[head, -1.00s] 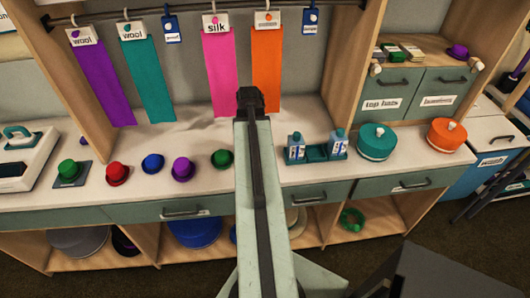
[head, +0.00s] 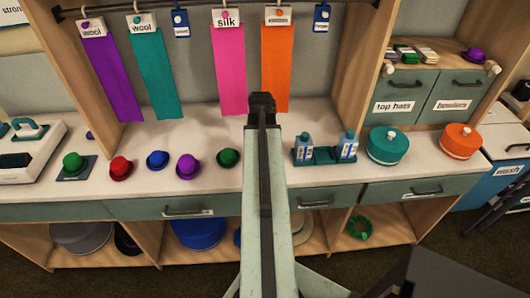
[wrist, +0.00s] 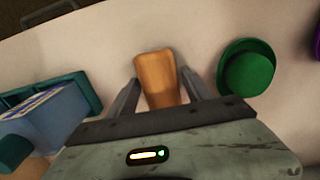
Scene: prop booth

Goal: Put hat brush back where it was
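The hat brush (wrist: 158,80) is an orange-brown block in the wrist view. It sits between the fingertips of my gripper (wrist: 160,78), one finger close against each side, so the gripper looks shut on it. The pale counter (wrist: 220,25) lies beneath; whether the brush touches it I cannot tell. In the head view my gripper (head: 262,100) is over the counter, seen from behind, and my arm hides the brush. A green hat (head: 228,158) stands left of my arm, and it also shows on the right in the wrist view (wrist: 246,68).
Blue-white bottles (head: 347,146) in a teal holder (head: 323,156) stand right of my arm. Further right are a teal hatbox (head: 387,147) and an orange hatbox (head: 460,141). Purple (head: 188,167), blue (head: 157,160) and red (head: 121,168) hats line the left. Ribbons hang behind.

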